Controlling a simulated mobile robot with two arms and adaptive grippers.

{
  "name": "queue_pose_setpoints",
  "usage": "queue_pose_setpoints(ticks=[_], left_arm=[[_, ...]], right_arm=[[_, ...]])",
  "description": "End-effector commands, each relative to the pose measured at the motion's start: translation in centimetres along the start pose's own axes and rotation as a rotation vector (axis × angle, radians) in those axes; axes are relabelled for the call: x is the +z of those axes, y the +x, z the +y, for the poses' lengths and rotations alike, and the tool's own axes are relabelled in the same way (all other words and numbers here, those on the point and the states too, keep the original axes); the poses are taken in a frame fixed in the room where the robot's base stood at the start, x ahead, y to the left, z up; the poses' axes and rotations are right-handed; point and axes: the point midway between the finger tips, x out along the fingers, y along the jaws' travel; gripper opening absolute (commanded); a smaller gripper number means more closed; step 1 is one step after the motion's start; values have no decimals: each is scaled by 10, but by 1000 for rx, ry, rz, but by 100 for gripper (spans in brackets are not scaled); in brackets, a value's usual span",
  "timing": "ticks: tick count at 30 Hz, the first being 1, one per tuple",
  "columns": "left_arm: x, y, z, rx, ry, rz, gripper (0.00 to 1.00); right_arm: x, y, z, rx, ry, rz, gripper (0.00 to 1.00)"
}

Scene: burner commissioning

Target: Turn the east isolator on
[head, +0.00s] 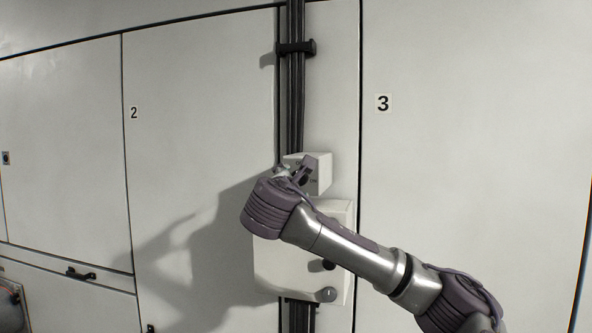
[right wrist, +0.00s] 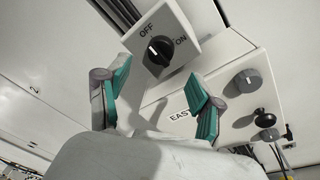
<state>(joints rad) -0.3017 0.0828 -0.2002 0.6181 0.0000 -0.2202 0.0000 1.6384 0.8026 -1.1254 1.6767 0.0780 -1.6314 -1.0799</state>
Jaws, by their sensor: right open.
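The isolator switch is a pale box (right wrist: 185,22) with a black rotary knob (right wrist: 158,51) and the labels OFF and ON. The knob's white mark sits on its left side, nearer OFF than ON. In the head view the isolator box (head: 321,172) is partly hidden behind my right gripper (head: 294,173). My left gripper is not in view.
The larger pale box (head: 275,262) has several round knobs low on its front. Dark vertical conduits (head: 296,90) run up the wall above. Flat cabinet panels numbered 2 (head: 200,110) and 3 (head: 470,120) flank the conduit, with clear space before them.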

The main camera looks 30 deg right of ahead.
Motion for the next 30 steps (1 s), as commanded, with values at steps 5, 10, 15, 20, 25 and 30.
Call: queue_pose_setpoints(ticks=[5,10,15,20,25,30], left_arm=[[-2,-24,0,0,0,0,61],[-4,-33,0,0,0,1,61],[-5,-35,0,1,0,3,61],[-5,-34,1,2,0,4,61],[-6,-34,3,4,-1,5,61],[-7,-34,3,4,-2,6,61]], right_arm=[[3,35,2,-4,-1,-2,66],[2,55,2,-1,0,-1,66],[0,62,0,0,1,0,66],[0,62,-1,0,1,0,66],[0,62,0,0,1,0,49],[0,62,-1,0,1,0,21]])
